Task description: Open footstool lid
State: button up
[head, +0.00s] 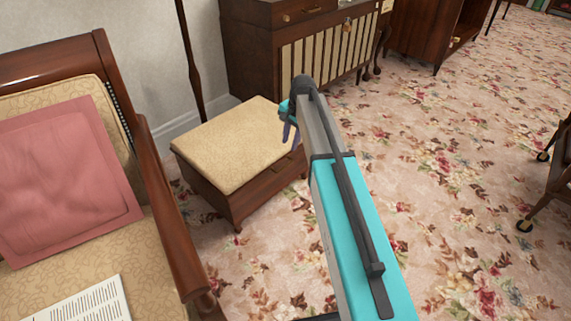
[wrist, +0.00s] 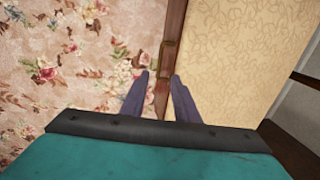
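The footstool has a beige padded lid (head: 235,140) on a dark wooden box (head: 240,202). The lid lies flat and closed on the box in the head view. In the wrist view the patterned lid (wrist: 240,45) fills the right half, beside its wooden edge with a small brownish catch or handle (wrist: 168,55). My gripper (wrist: 161,78) is open and empty, its two purple fingers on either side of the wooden edge just short of the catch. I cannot tell whether they touch it. In the head view my gripper (head: 290,132) is at the footstool's right side, partly hidden by my arm.
An armchair (head: 185,235) with a pink cushion (head: 65,180) stands close on the left. A wooden cabinet (head: 255,50) stands behind the footstool, near a thin dark pole (head: 190,60). The flowered carpet (head: 440,170) is open to the right, up to a wheeled cart (head: 550,185).

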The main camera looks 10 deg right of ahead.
jog(key=f+b, duration=0.1)
jog(key=f, duration=0.3)
jog(key=w+a+f+b, duration=0.1)
jog(key=f+b, duration=0.1)
jog(key=f, duration=0.3)
jog(key=w+f+b, duration=0.1)
jog(key=f+b, duration=0.1)
jog(key=f, duration=0.2)
jog(key=shift+w+a+f, duration=0.1)
jog(key=shift+a+f, duration=0.1)
jog(key=shift+a, duration=0.1)
grip_shut()
